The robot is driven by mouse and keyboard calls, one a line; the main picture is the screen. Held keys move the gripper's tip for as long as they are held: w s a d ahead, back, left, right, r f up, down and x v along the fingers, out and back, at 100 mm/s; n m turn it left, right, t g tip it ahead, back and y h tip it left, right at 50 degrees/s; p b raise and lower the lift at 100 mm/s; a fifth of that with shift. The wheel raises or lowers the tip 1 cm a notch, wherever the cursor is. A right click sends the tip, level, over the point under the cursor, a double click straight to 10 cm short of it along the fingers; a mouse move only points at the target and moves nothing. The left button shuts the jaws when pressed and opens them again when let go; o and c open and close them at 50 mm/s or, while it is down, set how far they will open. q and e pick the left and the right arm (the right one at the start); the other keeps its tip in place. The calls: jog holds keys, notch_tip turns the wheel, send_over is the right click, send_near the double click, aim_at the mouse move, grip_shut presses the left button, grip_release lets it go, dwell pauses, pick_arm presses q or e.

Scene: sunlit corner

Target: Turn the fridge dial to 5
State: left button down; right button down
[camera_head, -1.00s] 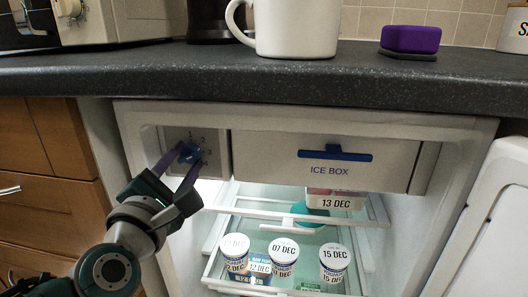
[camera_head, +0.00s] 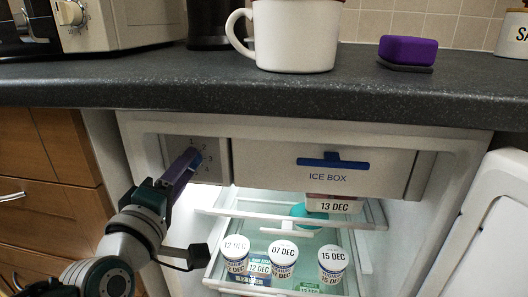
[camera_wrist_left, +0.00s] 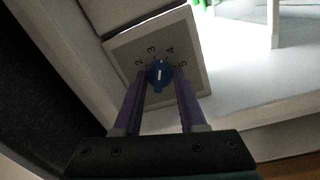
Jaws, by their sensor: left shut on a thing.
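The fridge dial (camera_wrist_left: 160,76) is a small round blue knob with a white line, on a light panel (camera_wrist_left: 128,45) inside the fridge. In the left wrist view the numbers 2, 3, 4 and 5 show around it. The white line stands roughly upright, toward the gap between 3 and 4; I cannot tell exactly. My left gripper (camera_head: 192,160) has its purple fingers on either side of the dial, shut on it; the fingers also show in the left wrist view (camera_wrist_left: 161,84). In the head view the fingers mostly hide the dial. My right gripper is not in view.
The ice box (camera_head: 375,170) is right of the dial panel. Shelves below hold several dated tubs (camera_head: 283,262). The dark worktop (camera_head: 180,88) overhangs above, with a white mug (camera_head: 295,35) and a purple sponge (camera_head: 408,49). The open fridge door (camera_head: 495,230) stands at right.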

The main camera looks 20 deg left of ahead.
pick_arm(q)
jog(key=m+p, duration=0.3)
jog(key=m, duration=0.9)
jog(key=shift+a+r+m+h, duration=0.1)
jog(key=shift+m+h, duration=0.2)
jog(key=shift+m, duration=0.1)
dwell(0.3)
jog(key=shift+c, duration=2.4)
grip_release()
jog(key=s+d+p, duration=0.1)
jog(key=s+p, duration=0.2)
jog(key=s, duration=0.6)
jog(key=shift+s+d, duration=0.4)
jog(key=shift+r, duration=0.1)
